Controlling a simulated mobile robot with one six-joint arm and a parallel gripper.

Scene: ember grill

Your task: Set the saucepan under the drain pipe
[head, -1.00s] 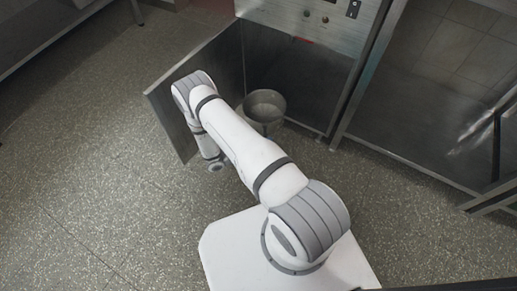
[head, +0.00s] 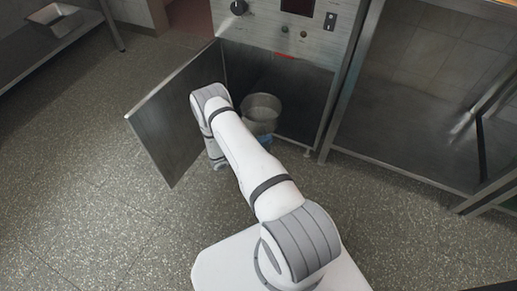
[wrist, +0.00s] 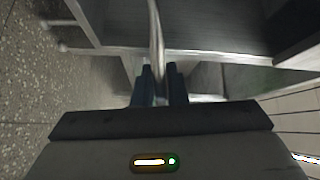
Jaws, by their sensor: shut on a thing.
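The saucepan (head: 261,113) is a grey metal pot, upright with its open top up, at the opening of a steel cabinet (head: 320,95) in the head view. My gripper is shut on its handle; a blue bit of the gripper (head: 265,138) shows just below the pot, mostly behind my arm. In the wrist view my gripper's blue fingers (wrist: 159,72) close around the thin shiny handle (wrist: 155,35), which runs away to the top edge. The pot's base is hidden, so I cannot tell whether it touches the floor. I cannot make out the drain pipe in the dark cabinet.
The cabinet's door (head: 178,115) stands open to the left of my arm. Knobs (head: 239,8) and a small red mark (head: 285,57) are on its front. A steel frame (head: 400,160) stands at the right. A shelf with a tray (head: 55,20) is at the upper left.

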